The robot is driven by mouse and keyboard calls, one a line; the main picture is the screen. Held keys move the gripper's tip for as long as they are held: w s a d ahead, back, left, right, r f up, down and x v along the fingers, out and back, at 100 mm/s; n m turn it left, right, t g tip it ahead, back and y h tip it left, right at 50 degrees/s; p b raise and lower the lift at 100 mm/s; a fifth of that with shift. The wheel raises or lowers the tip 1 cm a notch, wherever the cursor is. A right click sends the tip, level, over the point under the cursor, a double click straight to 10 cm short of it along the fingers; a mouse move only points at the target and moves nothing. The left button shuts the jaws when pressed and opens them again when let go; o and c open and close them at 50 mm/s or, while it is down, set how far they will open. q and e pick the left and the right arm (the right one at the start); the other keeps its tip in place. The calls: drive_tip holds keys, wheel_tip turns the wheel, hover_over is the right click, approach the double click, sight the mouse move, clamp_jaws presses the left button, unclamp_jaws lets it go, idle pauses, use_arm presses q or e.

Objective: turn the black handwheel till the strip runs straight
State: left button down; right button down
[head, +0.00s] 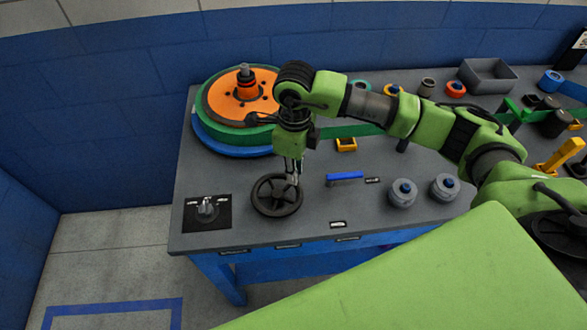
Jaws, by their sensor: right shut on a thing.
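The black handwheel (262,205) lies flat near the front left of the grey bench top. My right gripper (293,180) points down at the right side of the wheel and is shut on it; the exact contact at the rim is small in the picture. The green strip (345,130) runs to the right from the large coil (222,125) behind my arm. My right arm hides part of the strip, so I cannot tell if it runs straight. My left gripper is not in view.
A black plate with a grey knob (207,207) sits left of the wheel. A blue handle (345,177) and two grey knobs (402,192) lie to the right. A grey bin (487,78) and several coloured rings stand at the back. Blue walls close off the back and left.

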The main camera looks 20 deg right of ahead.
drive_tip(key=c, duration=2)
unclamp_jaws()
drive_tip(key=shift+o, duration=0.2)
drive_tip(key=shift+r, duration=0.1)
wheel_tip(320, 180, up, 12)
drive_tip(key=shift+s, duration=0.1)
